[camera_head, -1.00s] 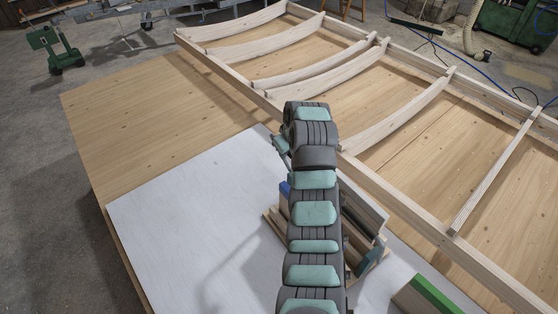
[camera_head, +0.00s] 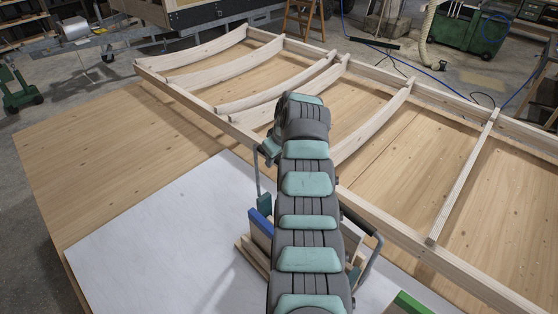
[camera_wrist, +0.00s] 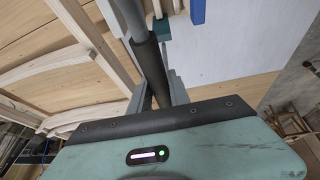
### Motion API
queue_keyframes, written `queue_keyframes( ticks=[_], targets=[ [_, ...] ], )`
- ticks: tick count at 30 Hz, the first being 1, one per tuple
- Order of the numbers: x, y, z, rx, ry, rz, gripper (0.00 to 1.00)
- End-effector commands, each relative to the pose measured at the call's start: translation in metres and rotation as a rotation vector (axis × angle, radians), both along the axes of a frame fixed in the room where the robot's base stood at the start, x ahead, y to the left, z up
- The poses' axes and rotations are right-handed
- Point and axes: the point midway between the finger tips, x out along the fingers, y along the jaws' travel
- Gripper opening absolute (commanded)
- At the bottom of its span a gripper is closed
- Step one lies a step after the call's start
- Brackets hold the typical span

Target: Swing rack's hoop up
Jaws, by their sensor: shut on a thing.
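The rack (camera_head: 246,262) is a small wooden frame on the white sheet, mostly hidden behind my arm. A blue-edged piece (camera_head: 261,224) stands in it. Its hoop is a grey metal bar; one leg (camera_head: 258,182) shows left of my arm and the other leg (camera_head: 371,262) right of it. The hoop's top bar with a black grip stands raised above the rack, its middle hidden by my arm. In the wrist view the black grip (camera_wrist: 151,62) lies between the fingers of my gripper (camera_wrist: 158,86), which is shut on it.
The white sheet (camera_head: 165,235) lies on a large wooden panel (camera_head: 95,165). A timber frame with curved ribs (camera_head: 235,68) lies just behind the rack. A green-topped piece (camera_head: 412,303) is at the front right. The white sheet left of the rack is clear.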

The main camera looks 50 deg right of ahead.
Motion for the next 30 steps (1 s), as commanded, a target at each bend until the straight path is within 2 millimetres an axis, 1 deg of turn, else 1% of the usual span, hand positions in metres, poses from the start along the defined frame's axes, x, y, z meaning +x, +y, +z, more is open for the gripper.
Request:
queue_keyframes(
  ticks=[12,13,19,21,30],
  targets=[
    [-0.0002,-0.0005,-0.0007,0.000,0.002,-0.001,0.00],
    [-0.0002,-0.0005,-0.0007,0.000,0.002,-0.001,0.23],
    [0.0003,-0.0004,0.0000,-0.001,0.001,0.000,0.40],
    [0.0004,-0.0002,-0.0002,0.000,0.001,0.000,0.44],
    [0.0004,-0.0001,0.0021,-0.001,-0.001,0.001,0.44]
  ],
)
